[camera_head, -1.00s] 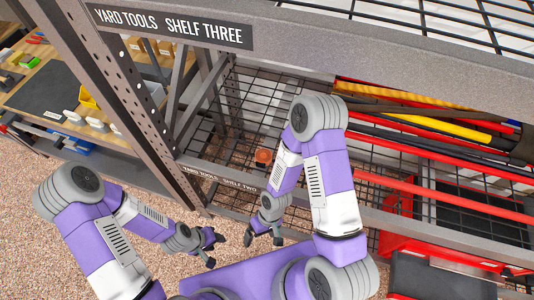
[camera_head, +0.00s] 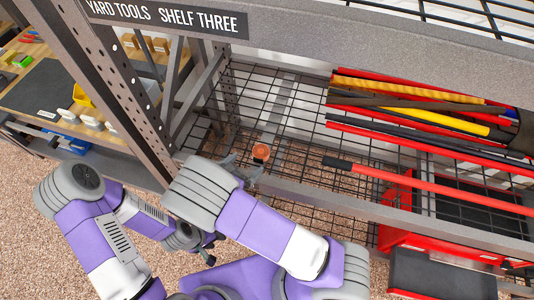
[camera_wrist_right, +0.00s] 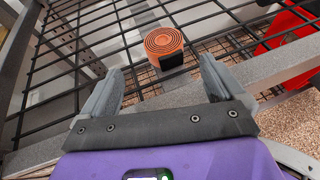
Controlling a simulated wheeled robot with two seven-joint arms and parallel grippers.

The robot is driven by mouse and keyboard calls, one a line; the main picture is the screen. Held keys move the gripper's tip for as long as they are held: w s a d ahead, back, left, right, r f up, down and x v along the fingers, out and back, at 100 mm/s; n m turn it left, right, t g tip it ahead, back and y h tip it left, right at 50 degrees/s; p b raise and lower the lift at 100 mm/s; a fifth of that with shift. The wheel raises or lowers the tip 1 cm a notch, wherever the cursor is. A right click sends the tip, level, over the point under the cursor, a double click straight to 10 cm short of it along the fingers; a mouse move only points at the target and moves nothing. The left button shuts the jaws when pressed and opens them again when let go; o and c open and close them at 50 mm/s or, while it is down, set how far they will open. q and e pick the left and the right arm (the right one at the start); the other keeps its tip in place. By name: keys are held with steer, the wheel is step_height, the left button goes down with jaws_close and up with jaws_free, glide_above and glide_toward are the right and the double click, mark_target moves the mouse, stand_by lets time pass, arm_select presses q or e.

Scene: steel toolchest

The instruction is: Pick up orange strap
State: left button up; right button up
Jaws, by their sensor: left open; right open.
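The orange strap (camera_head: 261,152) is a rolled coil on the wire shelf, near its front edge at the left. In the right wrist view the coil (camera_wrist_right: 164,43) lies ahead of the fingers, with a dark block-like part on its near side. My right gripper (camera_head: 243,168) is open and empty, just short of the strap. In the right wrist view its two fingers (camera_wrist_right: 158,82) stand wide apart, and the strap is beyond the gap, not between them. My left gripper (camera_head: 207,256) is low in front of the rack, partly hidden by my right arm, open and away from the strap.
The steel shelf front rail (camera_head: 340,197) runs below the strap. Long red, yellow and black tools (camera_head: 430,110) lie on the shelf to the right. A perforated upright post (camera_head: 110,85) stands at left. The wire shelf around the strap is clear.

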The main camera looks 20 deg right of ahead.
mark_target(256, 158)
steer(key=b+x, duration=0.1)
steer(key=x, duration=0.2)
steer(key=b+x, duration=0.1)
steer(key=x, duration=0.3)
steer(key=shift+s+d+f, duration=0.1)
steer(key=shift+s+d, duration=0.05)
steer(key=shift+s, duration=0.2)
steer(key=shift+w+d, duration=0.2)
steer(key=shift+c, duration=0.2)
steer(key=c, duration=1.3)
